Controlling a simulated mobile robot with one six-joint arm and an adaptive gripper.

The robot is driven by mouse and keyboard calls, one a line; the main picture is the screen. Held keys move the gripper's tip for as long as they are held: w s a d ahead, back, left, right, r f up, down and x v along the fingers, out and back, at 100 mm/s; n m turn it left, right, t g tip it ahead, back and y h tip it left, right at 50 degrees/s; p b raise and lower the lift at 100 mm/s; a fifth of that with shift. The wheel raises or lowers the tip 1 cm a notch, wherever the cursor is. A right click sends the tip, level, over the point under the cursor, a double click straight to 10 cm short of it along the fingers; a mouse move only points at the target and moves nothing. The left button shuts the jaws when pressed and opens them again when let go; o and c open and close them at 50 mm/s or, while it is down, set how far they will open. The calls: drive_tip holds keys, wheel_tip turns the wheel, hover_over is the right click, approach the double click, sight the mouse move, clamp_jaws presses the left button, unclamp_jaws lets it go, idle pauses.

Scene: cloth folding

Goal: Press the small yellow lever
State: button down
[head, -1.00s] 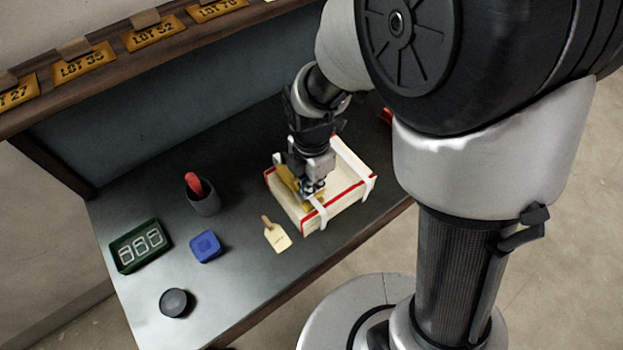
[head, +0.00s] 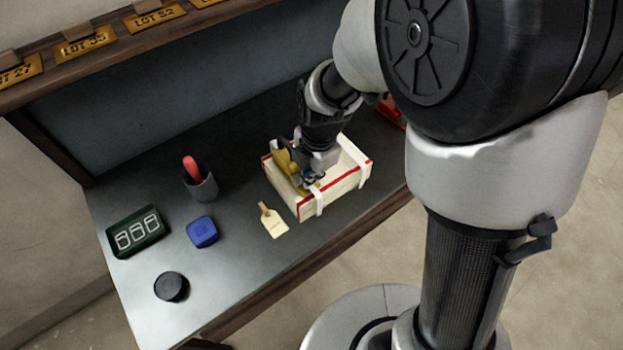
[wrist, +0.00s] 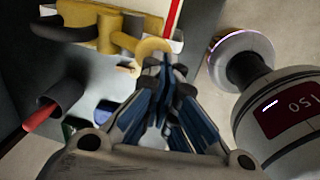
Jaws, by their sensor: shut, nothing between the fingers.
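A cream box (head: 340,187) with red edges and white straps lies on the dark bench. A yellow fitting (head: 284,161) sits on its top near the left end. In the wrist view the yellow fitting (wrist: 100,30) has a bar and a rounded, ring-like end (wrist: 153,48); I take this to be the lever. My gripper (head: 312,182) points down over the box top, beside the fitting. In the wrist view its shut, empty fingertips (wrist: 165,64) are right by the ring-like end. I cannot tell whether they touch it.
A tan tag (head: 272,222) lies in front of the box. A red object (head: 391,112) is behind the box.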

drive_tip(key=f+b, duration=0.1)
drive_tip(key=s+d+f+b, duration=0.1)
drive_tip(key=shift+s+f, duration=0.1)
drive_tip(key=shift+f, duration=0.3)
drive_tip(key=shift+r, duration=0.1)
drive_tip(key=shift+r+p, duration=0.55)
drive_tip(key=shift+r, duration=0.2)
